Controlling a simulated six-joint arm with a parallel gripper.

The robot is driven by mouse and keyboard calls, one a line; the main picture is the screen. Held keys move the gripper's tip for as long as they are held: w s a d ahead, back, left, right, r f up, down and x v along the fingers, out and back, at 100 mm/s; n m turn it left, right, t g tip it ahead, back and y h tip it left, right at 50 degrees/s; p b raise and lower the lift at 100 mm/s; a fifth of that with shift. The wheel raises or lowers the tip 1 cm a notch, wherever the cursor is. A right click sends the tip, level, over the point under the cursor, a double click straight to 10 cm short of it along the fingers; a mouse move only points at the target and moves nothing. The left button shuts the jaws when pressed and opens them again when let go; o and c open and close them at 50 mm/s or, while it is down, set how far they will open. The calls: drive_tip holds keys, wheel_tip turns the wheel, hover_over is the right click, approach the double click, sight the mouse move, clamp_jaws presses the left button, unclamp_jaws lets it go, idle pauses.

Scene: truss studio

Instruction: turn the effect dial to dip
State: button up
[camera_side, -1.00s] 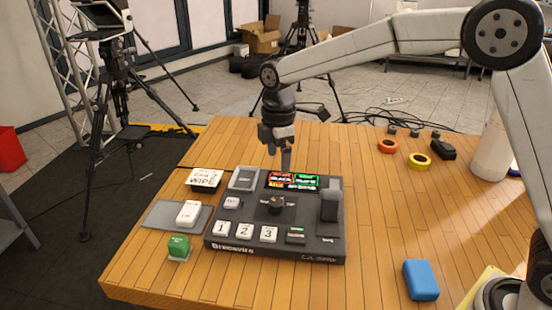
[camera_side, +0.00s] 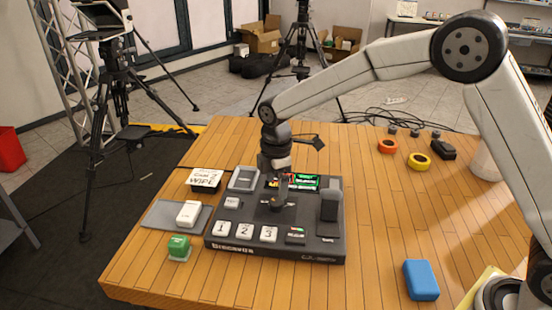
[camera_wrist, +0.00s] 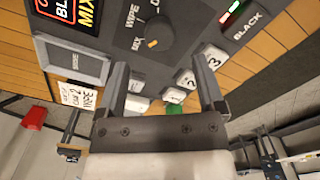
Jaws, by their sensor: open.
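The effect dial (camera_side: 276,204) is a black round knob in the middle of the dark switcher panel (camera_side: 220,216). In the wrist view the dial (camera_wrist: 157,32) has an orange mark on its lower side. Labels MIX and WIPE show beside it, and a third label starting with D is cut off at the top edge. My gripper (camera_side: 281,196) is low over the panel, right at the dial in the side view. In the wrist view my gripper (camera_wrist: 161,66) is open, with the dial ahead of the gap between its fingertips. I cannot tell whether a finger touches it.
Numbered white buttons (camera_side: 245,231) line the panel's front, and an upright black lever (camera_side: 329,206) stands at its right. A green block (camera_side: 179,246) and a white block (camera_side: 188,213) sit at the left. A blue block (camera_side: 421,280) lies right on open wood.

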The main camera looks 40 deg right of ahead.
sight(276, 202)
drive_tip(key=shift+f, duration=2.8)
clamp_jaws()
